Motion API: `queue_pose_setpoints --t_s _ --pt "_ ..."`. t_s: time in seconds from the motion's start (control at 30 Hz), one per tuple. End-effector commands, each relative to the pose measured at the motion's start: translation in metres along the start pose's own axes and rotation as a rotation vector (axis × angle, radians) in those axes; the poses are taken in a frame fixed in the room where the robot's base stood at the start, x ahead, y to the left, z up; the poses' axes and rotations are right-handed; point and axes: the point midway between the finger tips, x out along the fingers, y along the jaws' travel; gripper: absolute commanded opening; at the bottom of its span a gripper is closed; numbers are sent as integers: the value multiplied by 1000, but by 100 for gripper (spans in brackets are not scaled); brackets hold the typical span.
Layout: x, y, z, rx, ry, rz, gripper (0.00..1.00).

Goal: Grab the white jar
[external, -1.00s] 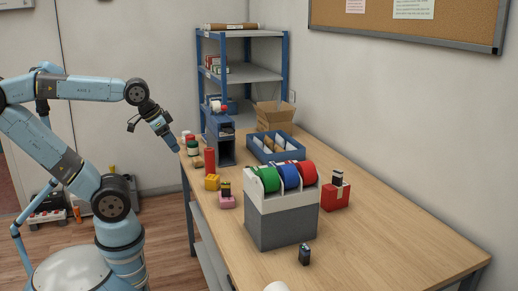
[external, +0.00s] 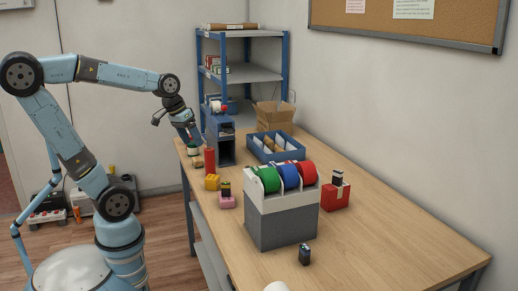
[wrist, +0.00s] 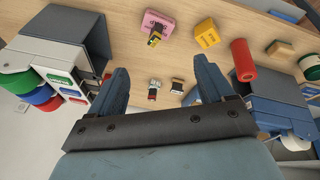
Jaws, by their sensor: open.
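I cannot surely pick out the white jar. A rounded white top (external: 276,287) shows at the bottom edge of the external view, mostly cut off. A small jar with white and green parts (external: 192,150) stands at the far left table end, partly hidden by my gripper; a green-and-white round thing at the right edge of the wrist view (wrist: 311,68) may be the same one. My gripper (external: 191,137) points down over that far left end. In the wrist view my gripper (wrist: 161,72) has its fingers wide apart, with nothing held between them.
A red cylinder (external: 210,161), a yellow block (external: 212,182) and a pink block (external: 226,201) stand along the left edge. A blue box (external: 226,152) stands close beside my gripper. A tape dispenser (external: 280,226) fills the middle.

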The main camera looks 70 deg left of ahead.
Motion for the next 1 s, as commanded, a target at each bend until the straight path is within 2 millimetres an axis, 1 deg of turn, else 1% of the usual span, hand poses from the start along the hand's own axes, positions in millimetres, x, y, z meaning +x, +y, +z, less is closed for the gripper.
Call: queue_pose_setpoints --t_s 0.03,0.17,0.27,0.47,0.57,0.77,0.87,0.9,0.97,1.0 --pt "7 -7 -12 -60 -18 4 81" --pt "21 -23 -38 -201 -50 29 81" --pt "32 -38 -58 -309 -71 53 81" --pt "54 -79 -97 -532 -103 111 81" --pt "66 -104 -114 -647 -113 147 81" --pt "87 -164 -144 -876 -123 228 81" --pt "97 -198 -155 -992 -121 275 81" --pt "100 -212 -159 -1039 -118 296 81" --pt "106 -235 -164 -1109 -114 328 81" --pt "109 -250 -167 -1156 -110 349 81"
